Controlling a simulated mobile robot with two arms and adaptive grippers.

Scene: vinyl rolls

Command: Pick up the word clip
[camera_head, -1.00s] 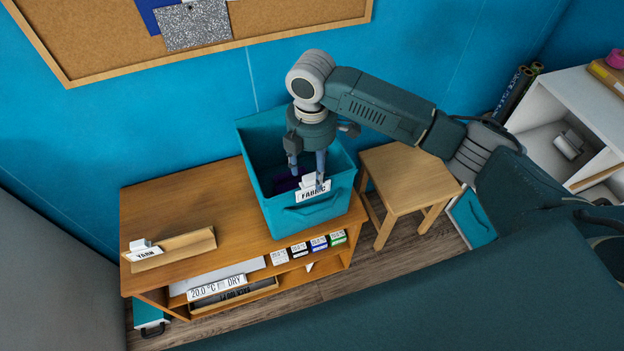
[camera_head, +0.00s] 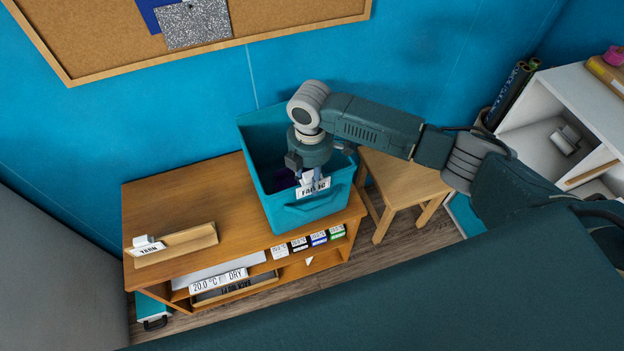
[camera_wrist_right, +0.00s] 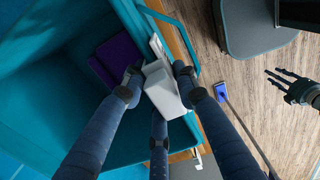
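The white word clip (camera_head: 308,180) with the label FABRIC sits on the front rim of the teal bin (camera_head: 310,209). The clip also shows in the right wrist view (camera_wrist_right: 165,92), between the fingers of my right gripper (camera_wrist_right: 160,80). That gripper (camera_head: 309,172) points down over the rim with its fingers on both sides of the clip, very close to it. It looks open; contact is not clear. A dark gripper, which seems to be my left (camera_wrist_right: 284,82), is at the right edge of the right wrist view, fingers spread and empty.
The bin stands on a wooden shelf unit (camera_head: 190,195) and holds purple cloth (camera_wrist_right: 117,60). A YARN clip (camera_head: 146,246) sits on a wooden divider at the left. A wooden stool (camera_head: 405,178) stands to the right. Several label clips (camera_head: 300,244) line the shelf's front edge.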

